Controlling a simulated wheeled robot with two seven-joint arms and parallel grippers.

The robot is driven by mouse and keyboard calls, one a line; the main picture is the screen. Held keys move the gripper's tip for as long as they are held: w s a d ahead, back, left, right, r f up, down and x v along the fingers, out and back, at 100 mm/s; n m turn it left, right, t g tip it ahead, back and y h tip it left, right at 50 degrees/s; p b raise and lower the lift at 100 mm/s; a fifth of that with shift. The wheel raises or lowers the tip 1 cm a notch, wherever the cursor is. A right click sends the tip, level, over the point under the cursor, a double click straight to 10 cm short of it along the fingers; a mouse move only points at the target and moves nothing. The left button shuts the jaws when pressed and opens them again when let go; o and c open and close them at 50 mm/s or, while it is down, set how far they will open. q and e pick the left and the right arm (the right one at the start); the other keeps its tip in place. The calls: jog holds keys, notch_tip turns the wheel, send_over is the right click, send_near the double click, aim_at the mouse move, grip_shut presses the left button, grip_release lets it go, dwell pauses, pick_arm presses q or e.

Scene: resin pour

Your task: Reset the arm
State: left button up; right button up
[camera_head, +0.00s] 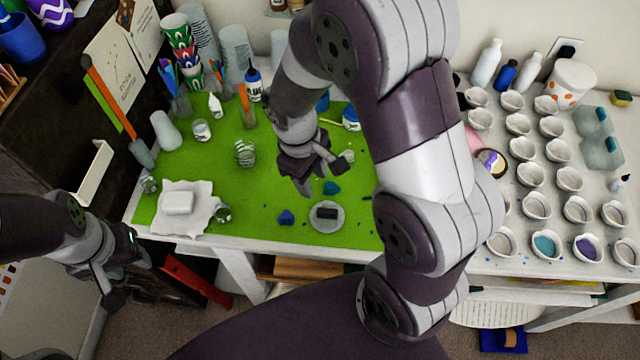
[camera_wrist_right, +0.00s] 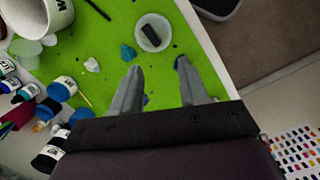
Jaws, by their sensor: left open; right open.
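My right arm arches across the middle of the head view, and its gripper (camera_head: 318,178) hangs over the green mat (camera_head: 265,205), pointing down. In the right wrist view the two fingers of this gripper (camera_wrist_right: 155,92) stand apart with nothing held between them. My left gripper (camera_head: 118,272) is at the lower left of the head view, off the table's front-left corner, open and empty. The right forearm hides part of the mat and the middle of the table.
A round dish with a dark block (camera_head: 327,216) and blue lumps (camera_head: 286,217) lie on the mat near the front edge. A white cloth with a block (camera_head: 178,203) lies left. Bottles and cups crowd the back. Several small bowls (camera_head: 535,205) fill the right side.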

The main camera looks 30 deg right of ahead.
pick_arm(q)
jog(key=shift+s+f+b, duration=0.25)
jog(key=shift+f+b, duration=0.8)
jog(key=shift+b, duration=0.1)
pick_arm(e)
jog(key=s+m, duration=0.1)
jog(key=m, duration=0.1)
jog(key=s+d+r+m+t+y, duration=0.1)
jog(key=s+m, duration=0.1)
jog(key=s+m+t, duration=0.1)
jog(key=m, duration=0.1)
jog(key=shift+s+d+r, duration=0.15)
jog(key=shift+s+r, duration=0.05)
jog(key=shift+s, duration=0.1)
